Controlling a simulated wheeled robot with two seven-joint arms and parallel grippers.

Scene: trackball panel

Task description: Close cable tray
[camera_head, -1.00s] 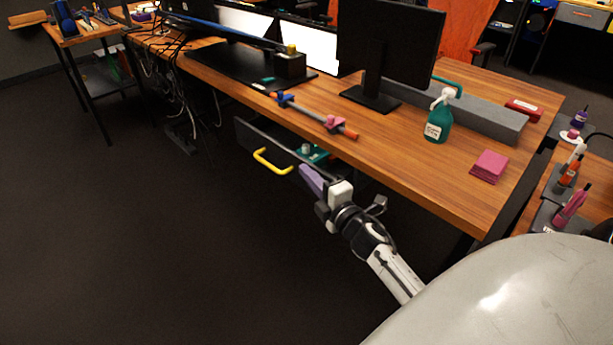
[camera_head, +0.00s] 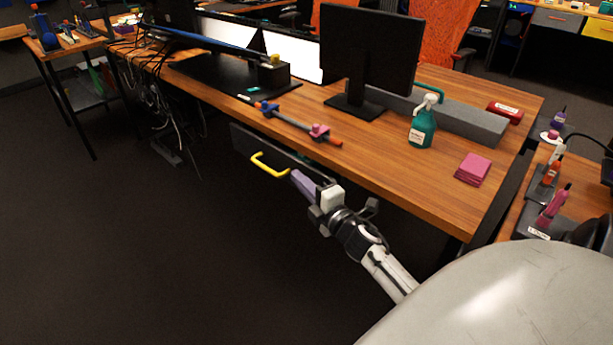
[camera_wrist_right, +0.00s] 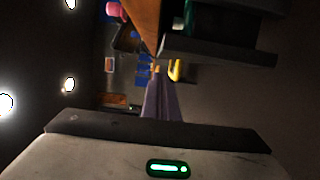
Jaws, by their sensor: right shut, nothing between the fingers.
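The cable tray (camera_head: 250,143) is a dark grey drawer under the front edge of the wooden desk, with a yellow handle (camera_head: 268,168) on its front. My right gripper (camera_head: 296,175) has purple fingers, shut and empty, at the right part of the tray front. I cannot tell whether they touch it. My left gripper is not in view.
On the desk (camera_head: 420,185) are a monitor (camera_head: 368,50), a teal spray bottle (camera_head: 421,125), pink notes (camera_head: 473,168) and a clamp bar (camera_head: 300,124) near the front edge. Loose cables (camera_head: 165,105) hang at the left. The floor before the tray is clear.

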